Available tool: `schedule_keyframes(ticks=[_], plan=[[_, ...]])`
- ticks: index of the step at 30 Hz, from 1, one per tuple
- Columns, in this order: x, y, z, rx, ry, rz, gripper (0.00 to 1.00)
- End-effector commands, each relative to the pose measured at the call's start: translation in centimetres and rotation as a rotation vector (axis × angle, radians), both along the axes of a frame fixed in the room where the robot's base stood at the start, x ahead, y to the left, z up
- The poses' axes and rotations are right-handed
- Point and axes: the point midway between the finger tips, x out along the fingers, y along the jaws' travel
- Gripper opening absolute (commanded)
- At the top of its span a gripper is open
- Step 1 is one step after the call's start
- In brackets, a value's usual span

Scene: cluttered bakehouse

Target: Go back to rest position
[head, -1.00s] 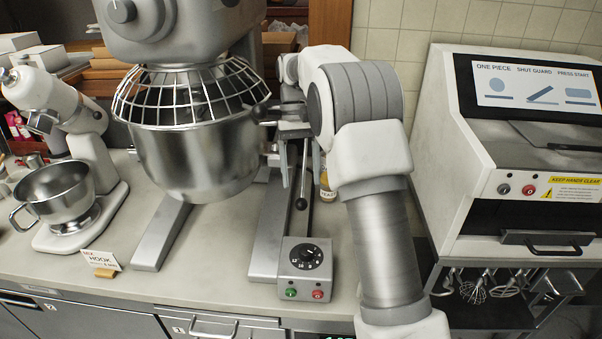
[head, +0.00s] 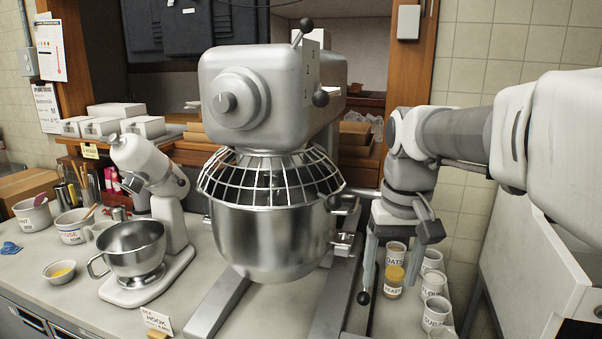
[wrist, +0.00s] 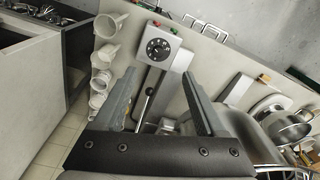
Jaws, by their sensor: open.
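My gripper (head: 392,268) hangs fingers-down at the right of the big mixer (head: 270,235) in the head view. It is open, with nothing between its two fingers; the wrist view shows the fingers (wrist: 159,78) spread apart. My arm stretches in from the right edge of the head view. The mixer's steel bowl sits under its wire guard, left of my gripper. The black-knobbed lever (head: 363,297) shows just below the left finger. In the wrist view the lever (wrist: 146,104) and the dial box (wrist: 158,47) appear between and beyond the fingers.
Several labelled mugs and a yeast jar (head: 394,281) stand close behind and right of my gripper. A small mixer (head: 160,215) and bowls are at the left. A large white machine (head: 540,260) stands at the right. A wooden post (head: 408,60) rises behind my arm.

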Motion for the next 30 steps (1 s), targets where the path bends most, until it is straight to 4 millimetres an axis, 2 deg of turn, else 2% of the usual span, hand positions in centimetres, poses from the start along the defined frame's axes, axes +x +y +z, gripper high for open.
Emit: schedule_keyframes(ticks=[1, 7, 15, 21, 30], plan=[[-1.5, 0.0, 0.3, -0.001, -0.037, 0.003, 0.73], [-6.2, 0.1, 0.2, -0.006, -0.168, 0.01, 0.73], [-11.7, 0.2, -1.8, -0.014, -0.335, 0.02, 0.73], [-13.7, 0.2, -3.1, -0.017, -0.405, 0.025, 0.73], [-14.0, 0.2, -3.5, -0.018, -0.419, 0.026, 0.73]])
